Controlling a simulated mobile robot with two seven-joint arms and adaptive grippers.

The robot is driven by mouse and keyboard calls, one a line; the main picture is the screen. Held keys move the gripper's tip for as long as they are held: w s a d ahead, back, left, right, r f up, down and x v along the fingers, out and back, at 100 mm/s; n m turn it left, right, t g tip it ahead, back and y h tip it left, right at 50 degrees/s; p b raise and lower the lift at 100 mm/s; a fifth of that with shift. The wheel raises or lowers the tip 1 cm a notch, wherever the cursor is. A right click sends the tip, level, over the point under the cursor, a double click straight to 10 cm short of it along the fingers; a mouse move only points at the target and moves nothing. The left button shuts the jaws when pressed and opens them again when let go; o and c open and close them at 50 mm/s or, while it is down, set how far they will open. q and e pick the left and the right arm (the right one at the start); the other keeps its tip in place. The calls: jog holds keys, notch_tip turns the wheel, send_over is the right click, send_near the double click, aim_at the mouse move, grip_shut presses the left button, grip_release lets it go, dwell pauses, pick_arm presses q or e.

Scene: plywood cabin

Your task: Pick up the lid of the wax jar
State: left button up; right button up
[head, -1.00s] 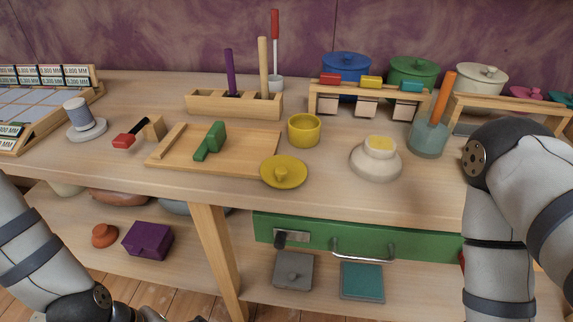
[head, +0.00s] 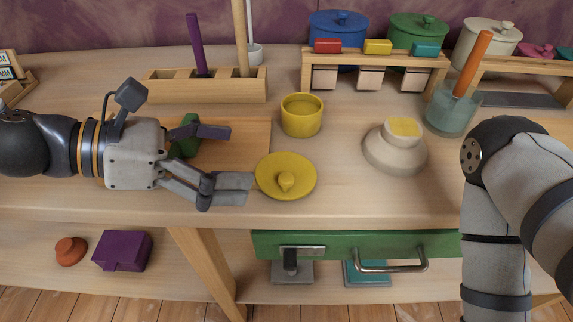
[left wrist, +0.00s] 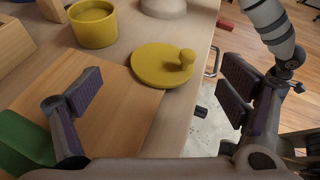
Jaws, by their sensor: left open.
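A round yellow lid with a knob (head: 286,178) lies flat near the table's front edge. It also shows in the left wrist view (left wrist: 163,66). The open yellow jar (head: 301,116) of the same colour stands just behind it, also at the top of the left wrist view (left wrist: 93,24). My left gripper (head: 240,158) is open and empty, just left of the lid. Its lower fingertip looks close to the lid's left rim; I cannot tell whether they touch. In the left wrist view the lid lies beyond the spread fingers (left wrist: 163,92). My right gripper is out of sight.
A wooden board (head: 245,135) with a green tool (head: 186,140) lies under my left gripper. A pale vessel with a yellow top (head: 395,148) stands right of the lid. A wooden holder (head: 205,86) and small rack (head: 375,62) stand behind. A green drawer (head: 345,243) is below.

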aim_at(278, 175)
pick_arm(q)
jog(key=x, duration=0.2)
jog(key=b+x, duration=0.1)
jog(key=x, duration=0.1)
jog(key=b+x, duration=0.1)
jog(key=x, duration=0.2)
jog(key=shift+s+f, duration=0.25)
jog(key=shift+s, duration=0.15)
jog(key=shift+w+d, duration=0.1)
jog(key=shift+d, duration=0.1)
jog(key=shift+r, duration=0.2)
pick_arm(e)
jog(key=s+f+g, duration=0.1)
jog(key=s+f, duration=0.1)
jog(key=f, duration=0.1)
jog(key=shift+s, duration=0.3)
pick_arm(q)
grip_shut()
